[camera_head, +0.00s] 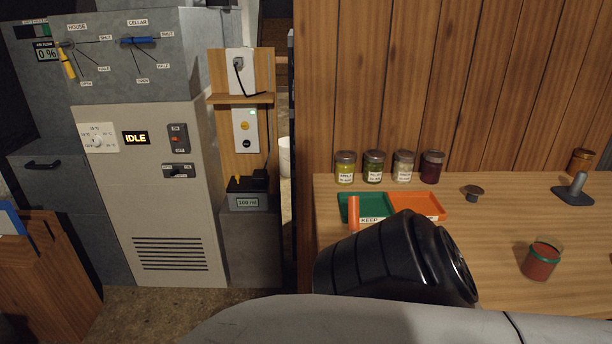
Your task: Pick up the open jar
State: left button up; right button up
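The open jar (541,262) stands upright on the right part of the wooden table, near the front. It is short, with red contents and a green band around its rim, and it has no lid on. A small dark round piece (473,191), possibly a lid, lies on the table farther back. Neither of my grippers shows in the head view. A thick black link and a grey part, which look like my own body, cover the table's front left.
Several lidded jars (374,167) stand in a row along the back wooden wall. A green and orange tray (421,204) lies in front of them. A grey stand (573,190) and an amber jar (581,161) are at the right.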

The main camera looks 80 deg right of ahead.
aim_at(542, 258)
jog(key=i, duration=0.4)
jog(key=z, duration=3.15)
